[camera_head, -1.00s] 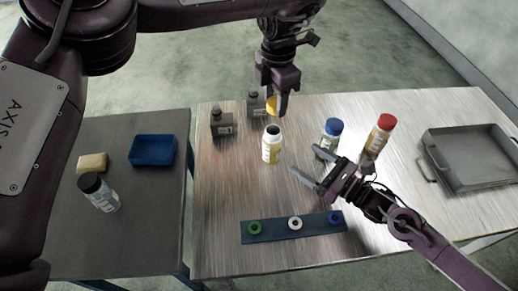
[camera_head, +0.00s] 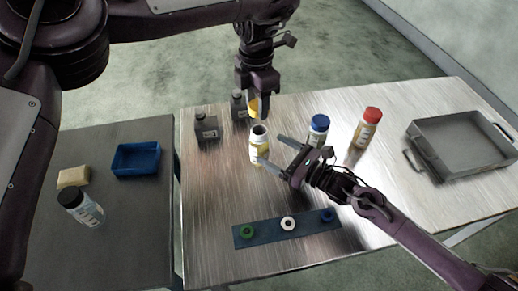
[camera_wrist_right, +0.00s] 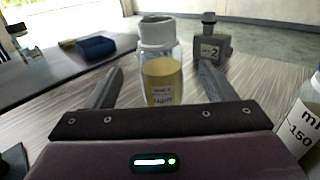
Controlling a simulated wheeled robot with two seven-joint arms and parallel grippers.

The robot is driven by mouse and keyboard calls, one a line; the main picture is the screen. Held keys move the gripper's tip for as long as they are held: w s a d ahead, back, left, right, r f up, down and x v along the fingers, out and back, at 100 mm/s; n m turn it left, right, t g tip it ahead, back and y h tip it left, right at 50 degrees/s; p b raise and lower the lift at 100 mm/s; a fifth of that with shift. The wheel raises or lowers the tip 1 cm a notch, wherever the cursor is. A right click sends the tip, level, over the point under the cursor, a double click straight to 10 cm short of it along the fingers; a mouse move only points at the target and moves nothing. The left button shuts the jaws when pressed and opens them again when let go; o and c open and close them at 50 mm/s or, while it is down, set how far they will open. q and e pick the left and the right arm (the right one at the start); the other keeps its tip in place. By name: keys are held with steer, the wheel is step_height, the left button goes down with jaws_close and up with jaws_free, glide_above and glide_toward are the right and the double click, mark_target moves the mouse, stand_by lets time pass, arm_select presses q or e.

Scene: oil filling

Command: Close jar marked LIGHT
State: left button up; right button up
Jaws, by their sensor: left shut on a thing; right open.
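The jar marked LIGHT (camera_head: 259,150) stands upright and uncapped on the metal table, with a white neck and yellow contents. In the right wrist view the jar (camera_wrist_right: 161,80) is ahead, between the fingers, its label partly readable. My right gripper (camera_head: 270,150) is open, with its fingertips close to the jar's right side; whether they touch it I cannot tell. My left gripper (camera_head: 253,98) points down behind the jar, shut on a yellow cap (camera_head: 253,108), which is held above the table and partly hidden by the fingers.
Two dark grey bottles (camera_head: 206,128) stand behind the jar. A blue-capped jar (camera_head: 318,130) and a red-capped jar (camera_head: 366,128) stand to the right, near my right wrist. A blue strip with coloured rings (camera_head: 265,232) lies in front. A grey tray (camera_head: 460,145) is far right.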

mark_target(257, 131)
steer(key=x, duration=0.6)
steer(key=c, duration=1.5)
arm_select(q)
steer(key=shift+f, duration=2.5)
steer(key=shift+f, duration=0.85)
steer(key=shift+f, duration=0.6)
